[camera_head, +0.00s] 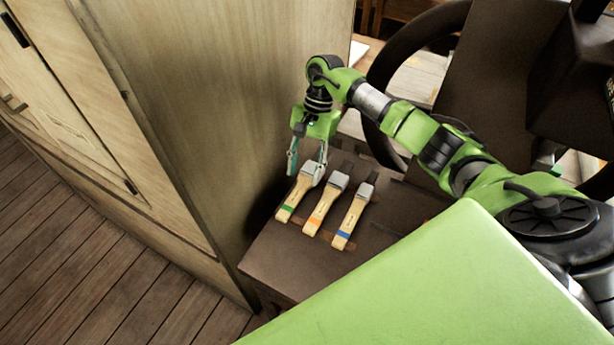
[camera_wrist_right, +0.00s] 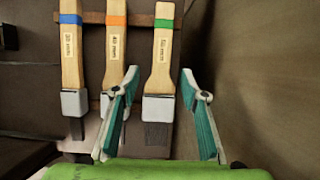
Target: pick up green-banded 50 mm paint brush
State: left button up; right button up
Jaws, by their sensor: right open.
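The green-banded paint brush (camera_head: 297,194) is the leftmost of three brushes on a dark brown bench top in the head view. It has a pale wooden handle and a grey ferrule. In the right wrist view its handle (camera_wrist_right: 162,62) points up and its ferrule lies between my fingers. My right gripper (camera_head: 307,165) is open at the ferrule end of this brush. In the wrist view the teal-padded fingers of the gripper (camera_wrist_right: 158,80) stand on either side of the brush, with gaps showing. My left gripper is not in view.
The orange-banded brush (camera_head: 323,207) lies close beside it, then the blue-banded brush (camera_head: 352,216). The handles rest on a wooden strip. A tall wooden cabinet (camera_head: 220,110) stands close on the left. A dark handwheel (camera_head: 378,80) is behind the bench.

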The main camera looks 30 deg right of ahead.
aim_at(299, 191)
jog(key=shift+s+a+f+p, duration=0.2)
jog(key=shift+a+f+p, duration=0.2)
jog(key=shift+f+p, duration=0.15)
jog(key=p+x, duration=0.1)
jog(key=x, duration=0.2)
jog(key=shift+a+f, duration=0.1)
jog(key=shift+a, duration=0.05)
jog(key=shift+f, duration=0.35)
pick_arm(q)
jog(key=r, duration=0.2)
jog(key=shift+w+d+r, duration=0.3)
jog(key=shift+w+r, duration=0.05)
pick_arm(e)
grip_shut()
